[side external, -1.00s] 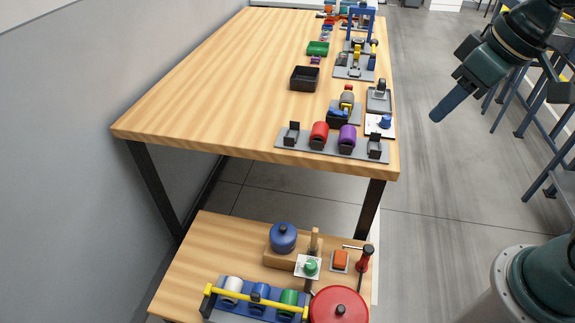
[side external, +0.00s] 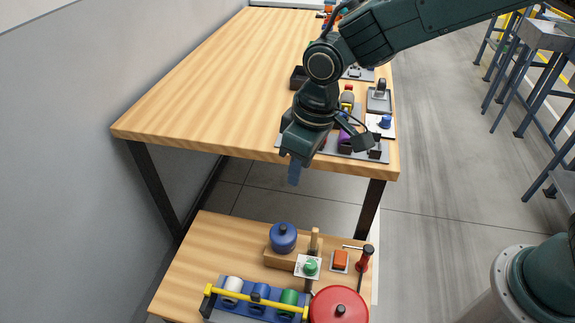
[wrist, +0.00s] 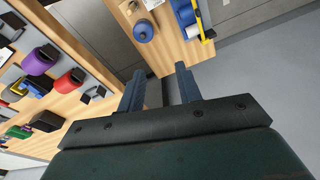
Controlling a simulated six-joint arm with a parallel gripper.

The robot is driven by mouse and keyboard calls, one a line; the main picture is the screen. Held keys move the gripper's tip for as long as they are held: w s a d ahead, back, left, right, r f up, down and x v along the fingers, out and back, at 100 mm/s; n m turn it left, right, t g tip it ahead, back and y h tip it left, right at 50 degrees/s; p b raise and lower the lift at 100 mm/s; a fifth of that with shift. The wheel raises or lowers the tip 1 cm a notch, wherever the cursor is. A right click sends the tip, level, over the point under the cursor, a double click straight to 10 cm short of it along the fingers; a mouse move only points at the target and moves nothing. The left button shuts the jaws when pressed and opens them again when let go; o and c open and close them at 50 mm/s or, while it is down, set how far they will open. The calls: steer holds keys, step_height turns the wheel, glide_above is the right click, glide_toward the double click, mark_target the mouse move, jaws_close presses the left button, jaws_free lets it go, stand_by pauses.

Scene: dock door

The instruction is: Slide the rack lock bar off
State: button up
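The yellow lock bar (side external: 245,297) lies across the front of the blue rack (side external: 215,312), which holds white, blue and green rolls, on the lower table. The bar also shows in part at the top of the wrist view (wrist: 208,39), beside the rack's blue and white parts. My gripper (side external: 294,178) hangs above and behind the lower table, near the upper table's front edge, well apart from the bar. In the wrist view its two fingers (wrist: 159,80) are spread with nothing between them.
A blue knobbed pot (side external: 283,238), a red round lid (side external: 339,308), a green knob (side external: 310,266) and an orange block (side external: 340,259) stand near the rack. The upper table (side external: 210,110) overhangs behind, with rolls and fixtures along its right edge.

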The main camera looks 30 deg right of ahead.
steer(key=a+f+n+g, duration=0.1)
steer(key=a+f, duration=0.7)
steer(key=f, duration=0.1)
steer(key=n+h, duration=0.1)
steer(key=n, duration=0.1)
glide_above(255, 296)
step_height(255, 296, down, 10)
steer(key=r, duration=0.1)
steer(key=shift+w+f+g, duration=0.1)
steer(key=shift+f+g, duration=0.15)
steer(key=shift+g, duration=0.05)
steer(key=shift+f, duration=0.1)
steer(key=shift+f, duration=6.75)
jaws_close()
